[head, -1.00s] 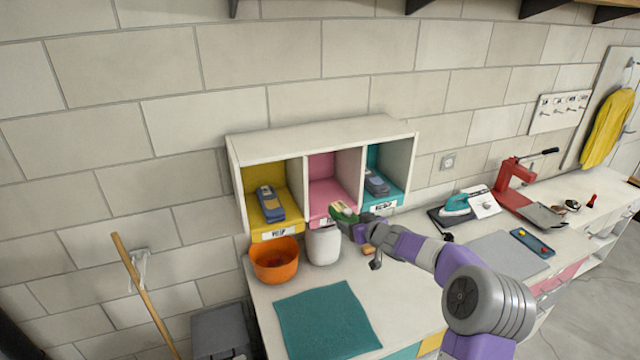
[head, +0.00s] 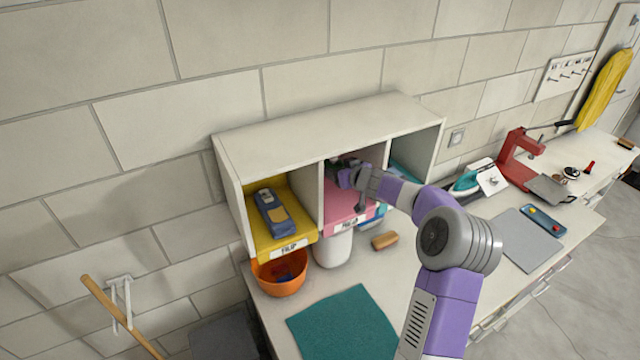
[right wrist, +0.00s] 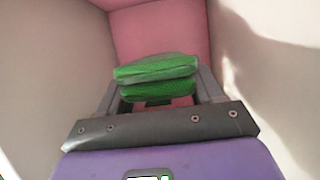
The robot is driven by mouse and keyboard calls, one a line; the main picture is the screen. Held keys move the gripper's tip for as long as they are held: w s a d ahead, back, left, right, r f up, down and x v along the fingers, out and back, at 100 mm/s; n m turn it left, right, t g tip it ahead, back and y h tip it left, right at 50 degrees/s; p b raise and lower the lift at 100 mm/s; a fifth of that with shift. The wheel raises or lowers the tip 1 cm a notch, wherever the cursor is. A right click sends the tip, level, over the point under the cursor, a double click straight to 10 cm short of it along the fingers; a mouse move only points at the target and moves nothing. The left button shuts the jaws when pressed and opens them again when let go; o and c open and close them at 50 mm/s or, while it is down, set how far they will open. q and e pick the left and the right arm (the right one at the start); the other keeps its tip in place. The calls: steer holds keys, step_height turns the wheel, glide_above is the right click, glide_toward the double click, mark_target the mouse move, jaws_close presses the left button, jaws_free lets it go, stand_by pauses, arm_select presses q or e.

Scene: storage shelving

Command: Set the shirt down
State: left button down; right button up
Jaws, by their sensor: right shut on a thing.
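The shirt (right wrist: 155,68) is a folded green bundle, seen in the right wrist view between the two fingers. My right gripper (right wrist: 158,88) is shut on it. In the head view my right gripper (head: 345,172) reaches into the middle, pink compartment (head: 340,210) of the white cubby shelf (head: 330,125). The shirt is hidden there behind the gripper. In the right wrist view, pink surfaces lie ahead and pale walls stand on both sides. I cannot tell whether the shirt touches the compartment floor. My left gripper is not in view.
The yellow left compartment (head: 262,240) holds a folded blue-grey item (head: 275,213). My arm partly hides the teal right compartment (head: 408,170). Below stand an orange bowl (head: 280,275) and a white container (head: 332,250). A brown block (head: 385,241) and teal mat (head: 345,325) lie on the counter.

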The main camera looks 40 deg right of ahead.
steer(key=shift+s+f, duration=0.35)
steer(key=b, duration=0.1)
glide_above(339, 201)
step_height(339, 201, down, 5)
step_height(339, 201, down, 3)
steer(key=shift+s+a+r+b, duration=0.1)
steer(key=shift+b, duration=0.65)
steer(key=shift+f, duration=0.5)
steer(key=shift+f, duration=0.15)
steer(key=o, duration=1.1)
